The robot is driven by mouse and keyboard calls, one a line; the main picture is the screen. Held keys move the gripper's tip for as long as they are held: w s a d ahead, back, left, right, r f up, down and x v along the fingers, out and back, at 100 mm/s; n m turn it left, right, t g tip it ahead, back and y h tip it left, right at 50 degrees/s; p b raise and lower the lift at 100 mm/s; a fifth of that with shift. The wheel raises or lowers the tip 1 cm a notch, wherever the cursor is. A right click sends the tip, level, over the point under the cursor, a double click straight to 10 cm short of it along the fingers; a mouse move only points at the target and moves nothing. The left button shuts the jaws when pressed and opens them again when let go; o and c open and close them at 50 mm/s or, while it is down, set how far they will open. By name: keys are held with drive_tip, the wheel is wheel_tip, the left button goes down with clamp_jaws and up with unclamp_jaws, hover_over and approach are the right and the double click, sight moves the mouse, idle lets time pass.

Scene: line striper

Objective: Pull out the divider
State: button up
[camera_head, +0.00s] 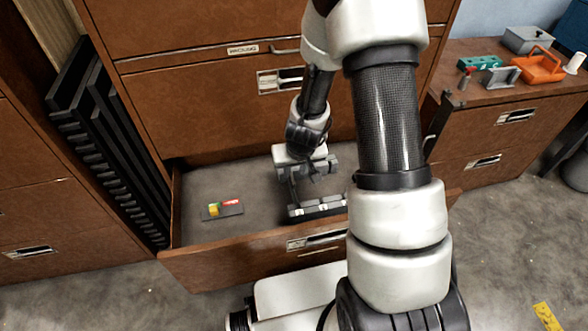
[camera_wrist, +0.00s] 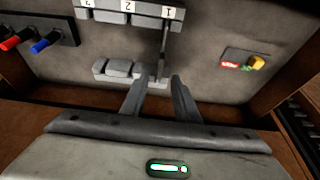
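My gripper (camera_wrist: 161,84) points down into the open drawer (camera_head: 230,245). Its two fingers are apart, with a gap between the tips. A thin grey upright piece, seemingly the divider (camera_wrist: 165,48), runs from the slot marked 1 towards the gap between the fingertips. I cannot tell whether the fingers touch it. It stands at one end of a grey row with number labels (camera_wrist: 128,12), whose other part is a line of grey blocks (camera_wrist: 118,68). In the head view the row (camera_head: 318,209) lies below my gripper (camera_head: 305,178), and my arm hides its right end.
A dark plate (camera_head: 223,211) with red and yellow parts lies left in the drawer. The wrist view shows another dark plate with red and blue knobs (camera_wrist: 40,45). Closed drawers stand above. An orange tool caddy (camera_head: 540,67) sits on the right cabinet.

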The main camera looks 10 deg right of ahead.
sight(293, 179)
drive_tip(key=shift+b+x, duration=2.3)
drive_tip(key=shift+x, duration=1.55)
clamp_jaws()
